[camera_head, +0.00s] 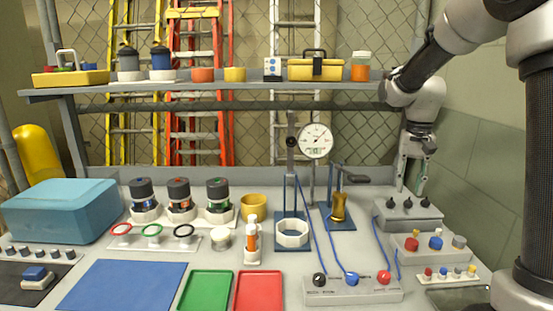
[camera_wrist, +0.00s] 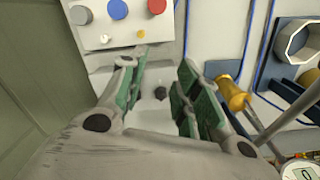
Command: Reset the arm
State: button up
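My arm comes in from the upper right in the head view, and my gripper (camera_head: 411,184) points down over the back of a grey box with black knobs (camera_head: 408,213). In the wrist view my gripper (camera_wrist: 160,75) is open, its green-padded fingers apart with nothing held between them. One black knob (camera_wrist: 160,93) of the box shows in the gap between the fingers. Whether the fingertips touch the box cannot be told.
A control box with red, blue and grey knobs (camera_head: 432,245) stands in front. A brass cylinder on a blue stand (camera_head: 338,207) and a dial gauge (camera_head: 315,140) are to the left. A loaded shelf (camera_head: 215,86) spans the back. The blue mat (camera_head: 120,285) is clear.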

jog(key=s+r+n+t, duration=0.2)
jog(key=s+r, duration=0.1)
jog(key=s, duration=0.9)
jog(key=s+r+n+t, duration=0.2)
jog(key=s+r, duration=0.1)
jog(key=s, duration=1)
jog(key=shift+a+r+n+t, duration=0.15)
jog(key=shift+a+n+t, duration=0.15)
jog(key=shift+t, duration=0.1)
jog(key=shift+o, duration=0.2)
